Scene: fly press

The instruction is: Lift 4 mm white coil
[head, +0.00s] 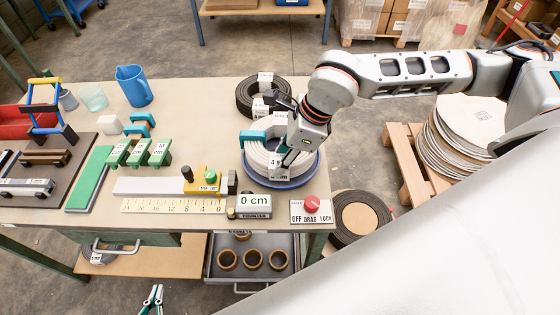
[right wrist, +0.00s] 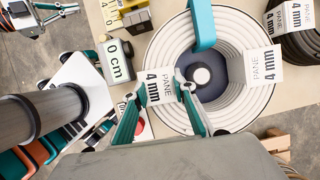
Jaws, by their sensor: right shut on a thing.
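The white coil (head: 256,157), tagged "PANE 4 mm" in the right wrist view (right wrist: 228,112), lies on a round blue-rimmed base (head: 283,184) at the table's right end. A teal clip (right wrist: 201,24) sits across its wall. My right gripper (head: 283,158) reaches down over the coil's near right side and is shut on its wall; in the right wrist view, its green fingers (right wrist: 160,95) straddle the wall at a white tag. I cannot tell whether the coil is clear of its base. My left gripper (head: 153,300) is open and empty, low in front of the table.
A black coil (head: 246,97) lies just behind the white one. A "0 cm" block (head: 254,206), a ruler (head: 172,206) and a red-knob panel (head: 311,211) sit in front. Green blocks, a blue jug (head: 133,86) and a dark board are to the left. A drawer (head: 251,262) holds brown rings.

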